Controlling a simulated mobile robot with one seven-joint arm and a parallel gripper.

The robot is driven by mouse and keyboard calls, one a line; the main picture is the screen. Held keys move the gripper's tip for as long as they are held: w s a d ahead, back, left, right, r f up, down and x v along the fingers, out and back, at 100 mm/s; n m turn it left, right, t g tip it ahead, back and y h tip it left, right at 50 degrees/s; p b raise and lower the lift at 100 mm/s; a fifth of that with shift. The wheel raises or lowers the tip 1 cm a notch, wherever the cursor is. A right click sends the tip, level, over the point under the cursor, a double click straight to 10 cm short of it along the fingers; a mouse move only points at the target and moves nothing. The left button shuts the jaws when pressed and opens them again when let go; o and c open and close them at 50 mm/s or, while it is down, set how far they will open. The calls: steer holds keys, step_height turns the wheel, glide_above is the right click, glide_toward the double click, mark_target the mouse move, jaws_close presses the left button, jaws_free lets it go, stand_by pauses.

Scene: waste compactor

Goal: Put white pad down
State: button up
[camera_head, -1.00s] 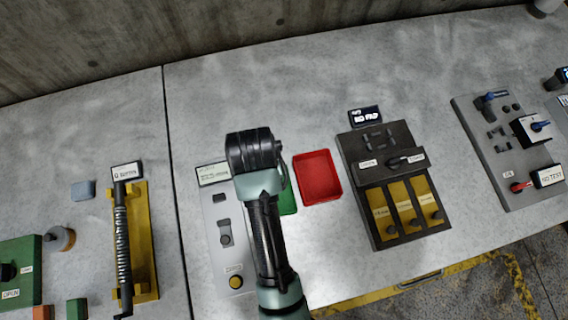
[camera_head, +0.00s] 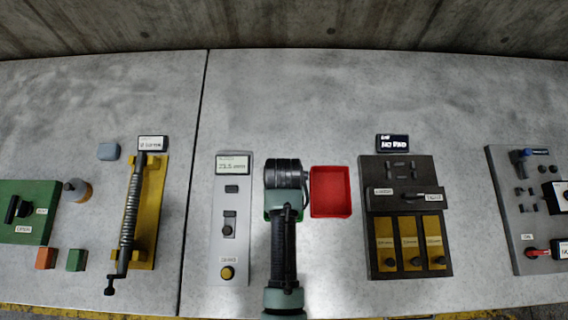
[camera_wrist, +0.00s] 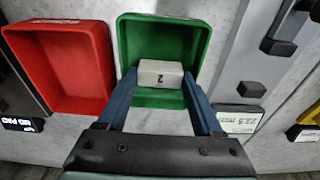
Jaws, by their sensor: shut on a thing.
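The white pad (camera_wrist: 160,75), a small pale block marked "2", is between the blue fingers of my gripper (camera_wrist: 159,77) in the wrist view. My gripper is shut on it. The pad is at the open green tray (camera_wrist: 160,40), within its outline. I cannot tell whether it touches the tray floor. In the head view my arm end (camera_head: 286,178) covers most of the green tray, and the pad is hidden there.
An empty red tray (camera_head: 330,192) stands right beside the green one. A grey panel with a display (camera_head: 233,165) is to the left. A dark panel with yellow slots (camera_head: 408,250) is to the right. The bench behind is clear.

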steer(key=shift+f, duration=0.2)
steer(key=shift+f, duration=0.15)
steer(key=o, duration=1.2)
steer(key=shift+o, duration=0.2)
